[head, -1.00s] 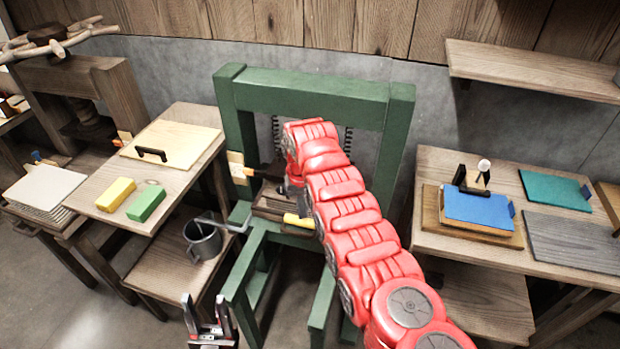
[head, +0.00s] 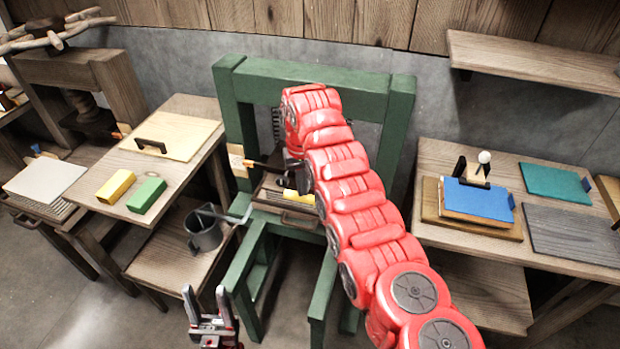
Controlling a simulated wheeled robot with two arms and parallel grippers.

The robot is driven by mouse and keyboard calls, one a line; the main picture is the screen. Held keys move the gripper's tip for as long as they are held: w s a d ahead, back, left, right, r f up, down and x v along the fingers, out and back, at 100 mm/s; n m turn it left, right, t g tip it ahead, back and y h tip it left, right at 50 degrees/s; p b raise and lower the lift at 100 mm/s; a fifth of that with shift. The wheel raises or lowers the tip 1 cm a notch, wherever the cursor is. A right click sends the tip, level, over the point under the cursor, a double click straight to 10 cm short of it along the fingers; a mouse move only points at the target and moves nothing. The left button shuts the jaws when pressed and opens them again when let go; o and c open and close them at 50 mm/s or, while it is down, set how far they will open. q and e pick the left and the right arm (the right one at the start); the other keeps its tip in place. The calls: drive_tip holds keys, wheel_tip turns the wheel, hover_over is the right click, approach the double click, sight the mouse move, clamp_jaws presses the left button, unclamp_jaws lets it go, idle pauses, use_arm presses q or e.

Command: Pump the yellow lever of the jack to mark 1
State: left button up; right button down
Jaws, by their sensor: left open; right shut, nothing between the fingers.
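The green jack frame (head: 310,75) stands in the middle by the wall. Its yellow lever (head: 298,196) shows as a short bar at the front, its right end hidden by my red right arm. A pale plate with marks (head: 237,160) is on the left post, with a dark pointer (head: 262,163) beside it; the marks are too small to read. My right gripper (head: 299,179) is a dark shape just above the lever, mostly hidden by my arm, shut and empty. I cannot tell whether it touches the lever. My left gripper (head: 208,312) is open and empty, low in front.
On the left table are a yellow block (head: 116,186), a green block (head: 147,195) and a pale board (head: 170,135). The right table holds a blue board (head: 478,200) and a teal board (head: 553,181).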

wheel_tip(320, 180, down, 12)
drive_tip(key=f+b, duration=0.1)
drive_tip(key=b, duration=0.5)
wheel_tip(320, 180, up, 15)
drive_tip(key=p, duration=0.3)
hover_over(303, 199)
drive_tip(key=w, duration=0.1)
drive_tip(key=shift+w+f, duration=0.1)
drive_tip(key=shift+f, duration=0.05)
drive_tip(key=shift+f, duration=0.1)
wheel_tip(303, 199, down, 6)
drive_tip(key=b, duration=0.3)
drive_tip(key=shift+f, duration=0.25)
drive_tip(key=shift+r+p, duration=1.05)
drive_tip(key=shift+r, duration=2.25)
